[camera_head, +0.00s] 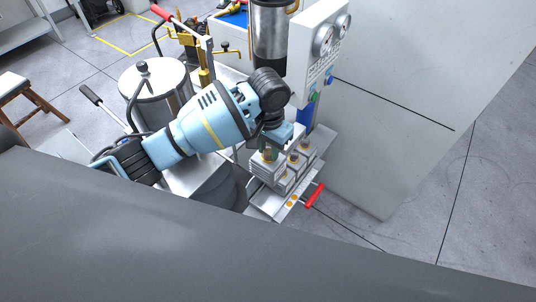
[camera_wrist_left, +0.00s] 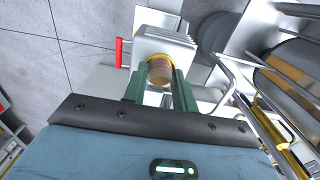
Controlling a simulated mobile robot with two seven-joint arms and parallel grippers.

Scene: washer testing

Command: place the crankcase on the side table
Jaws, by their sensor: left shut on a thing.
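The crankcase (camera_head: 287,175) looks like a light grey finned block with several yellow-ringed round tops. It is at the foot of the white control panel, over a metal plate (camera_head: 262,201); I cannot tell whether it touches the plate. My left gripper (camera_head: 271,152) is at its near left top. In the left wrist view, the green fingers of my left gripper (camera_wrist_left: 160,88) are shut on a brownish round top of the crankcase (camera_wrist_left: 164,42), with the finned body beyond them. My right gripper is not in view. A small wooden-legged table (camera_head: 12,84) stands at the far left; I cannot tell whether it is the side table.
A red handle (camera_head: 315,196) sticks out beside the metal plate. The white panel with gauges (camera_head: 318,55) and a large pale cabinet (camera_head: 400,110) stand behind and right. A lidded metal pot (camera_head: 155,88) is left of my arm. Floor at right is clear.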

